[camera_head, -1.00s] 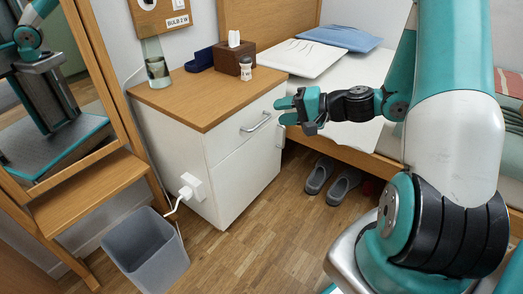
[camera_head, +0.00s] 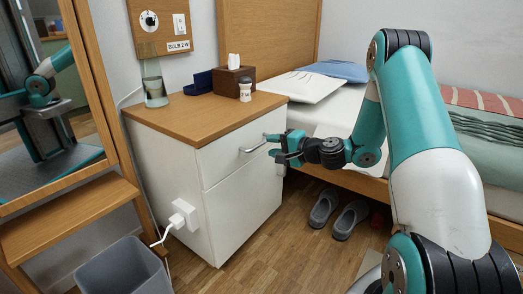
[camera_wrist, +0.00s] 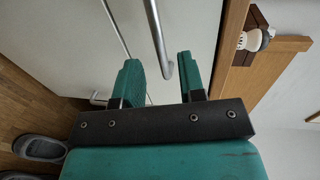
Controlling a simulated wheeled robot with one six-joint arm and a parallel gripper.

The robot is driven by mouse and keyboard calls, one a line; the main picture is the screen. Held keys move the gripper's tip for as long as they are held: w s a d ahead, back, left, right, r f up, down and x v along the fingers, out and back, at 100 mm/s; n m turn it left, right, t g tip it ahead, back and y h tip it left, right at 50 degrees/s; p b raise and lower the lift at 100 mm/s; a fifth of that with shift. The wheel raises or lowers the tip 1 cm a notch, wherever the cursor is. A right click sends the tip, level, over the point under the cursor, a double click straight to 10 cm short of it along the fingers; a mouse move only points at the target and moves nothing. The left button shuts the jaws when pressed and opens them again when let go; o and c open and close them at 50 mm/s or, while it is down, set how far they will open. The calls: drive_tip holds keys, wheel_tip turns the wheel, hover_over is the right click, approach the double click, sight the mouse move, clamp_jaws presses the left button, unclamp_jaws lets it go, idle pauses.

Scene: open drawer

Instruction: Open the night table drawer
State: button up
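The white night table (camera_head: 150,155) with a wooden top stands left of centre in the head view. Its upper drawer (camera_head: 222,157) looks closed, its front flush with the cabinet. A metal bar handle (camera_head: 254,147) is on the drawer front; it also shows in the wrist view (camera_wrist: 157,38). My gripper (camera_head: 268,145) is at the right end of the handle. In the wrist view my gripper (camera_wrist: 158,67) is open, with the handle's bent end between the two teal fingers and a gap on both sides. I cannot tell whether any finger touches the drawer front.
A grey bin (camera_head: 120,268) is at lower left. The bed (camera_head: 360,180) and slippers (camera_head: 337,215) are right.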

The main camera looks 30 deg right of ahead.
sight(261, 144)
drive_tip(key=b+x, duration=0.1)
drive_tip(key=x, duration=0.4)
drive_tip(key=shift+w, duration=0.1)
clamp_jaws()
